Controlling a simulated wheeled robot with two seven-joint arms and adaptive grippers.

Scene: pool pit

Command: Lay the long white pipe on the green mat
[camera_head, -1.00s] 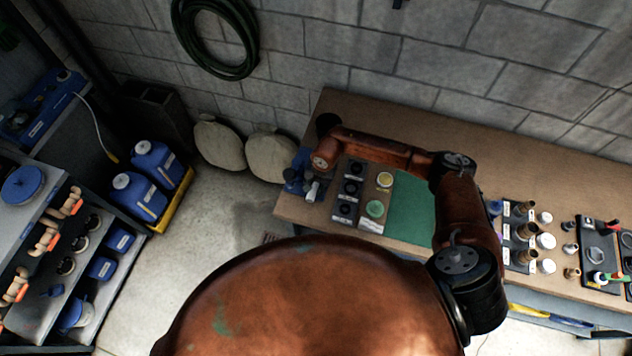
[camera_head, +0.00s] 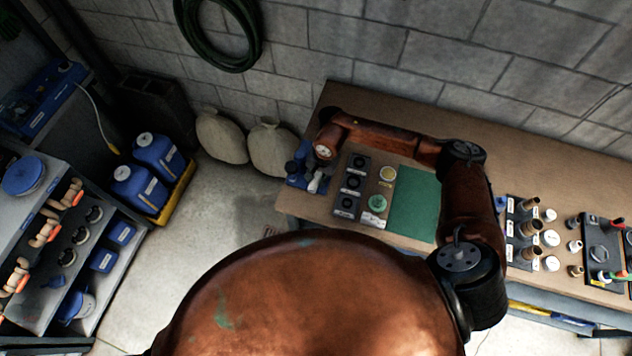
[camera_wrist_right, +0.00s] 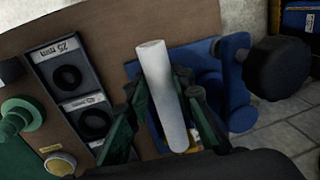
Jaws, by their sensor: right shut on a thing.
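The white pipe (camera_wrist_right: 162,95) is a pale cylinder held between the dark green fingers of my right gripper (camera_wrist_right: 162,88) in the right wrist view. Its near end is partly hidden by the gripper. In the head view a small piece of the pipe (camera_head: 315,183) shows below my right wrist, by the blue fixture at the left end of the bench; my right gripper is mostly hidden there. I cannot tell whether the pipe touches the fixture. The green mat (camera_head: 412,208) lies bare on the bench, to the right of the gripper. My left gripper is out of view.
The blue fixture (camera_wrist_right: 235,95) with a black knob is close to the pipe. Black ring holders (camera_head: 351,184) and a panel with yellow and green discs (camera_head: 377,203) stand between gripper and mat. Fittings (camera_head: 527,235) stand right of the mat. A block wall is behind the bench.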

